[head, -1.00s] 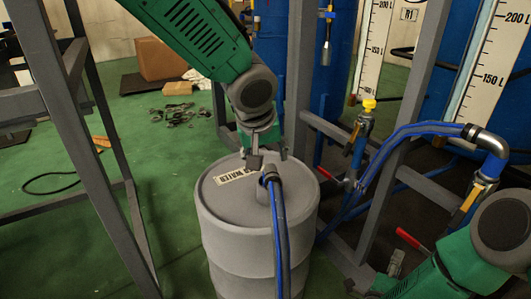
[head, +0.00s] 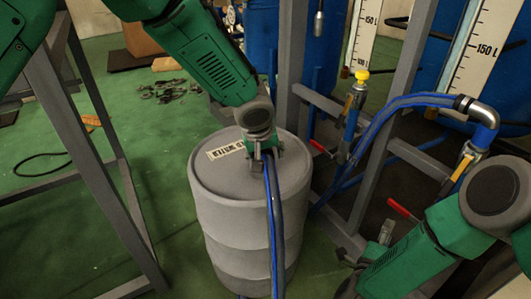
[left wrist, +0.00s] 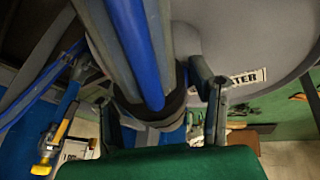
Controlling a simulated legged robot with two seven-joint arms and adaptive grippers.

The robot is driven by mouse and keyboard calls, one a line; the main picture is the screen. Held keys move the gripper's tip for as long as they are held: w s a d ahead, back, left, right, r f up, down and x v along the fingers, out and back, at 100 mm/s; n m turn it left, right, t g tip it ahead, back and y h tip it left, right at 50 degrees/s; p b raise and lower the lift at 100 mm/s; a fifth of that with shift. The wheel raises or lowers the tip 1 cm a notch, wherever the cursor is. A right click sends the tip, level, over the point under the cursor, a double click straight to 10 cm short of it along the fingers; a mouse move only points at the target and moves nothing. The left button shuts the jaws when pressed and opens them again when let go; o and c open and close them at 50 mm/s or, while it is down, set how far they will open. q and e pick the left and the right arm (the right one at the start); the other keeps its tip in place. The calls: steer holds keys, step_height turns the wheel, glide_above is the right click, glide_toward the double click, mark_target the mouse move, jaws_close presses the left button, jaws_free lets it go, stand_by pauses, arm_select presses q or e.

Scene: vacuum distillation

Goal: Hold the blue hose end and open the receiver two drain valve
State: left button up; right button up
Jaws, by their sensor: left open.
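The blue hose (head: 271,215) ends at a grey collar on top of the grey barrel (head: 215,180), marked WATER. My left gripper (head: 262,152) is at that end, open. In the left wrist view, the open fingers of my left gripper (left wrist: 163,118) stand on either side of the hose's dark end (left wrist: 150,108); I cannot tell whether they touch it. My right gripper (head: 365,248) is at lower right, its fingers apart and empty, below a red lever (head: 403,210). A yellow-handled valve (head: 462,168) hangs under a bent metal pipe. I cannot tell which valve is receiver two's drain.
Grey frame posts (head: 388,120) stand between the barrel and the blue tanks with white level scales (head: 480,50). A yellow-topped valve (head: 361,75) and another red lever (head: 318,146) are near the posts.

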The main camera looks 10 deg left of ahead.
arm_select(q)
jaws_close()
arm_select(e)
steer(key=shift+o, duration=0.7)
steer(key=shift+d, duration=0.1)
arm_select(q)
steer(key=shift+d, duration=0.1)
arm_select(e)
steer(key=n+t+y, duration=0.2)
steer(key=n+y, duration=0.1)
steer(key=y, duration=0.4)
glide_toward(398, 210)
steer(key=shift+y, duration=0.3)
steer(key=w, duration=1.1)
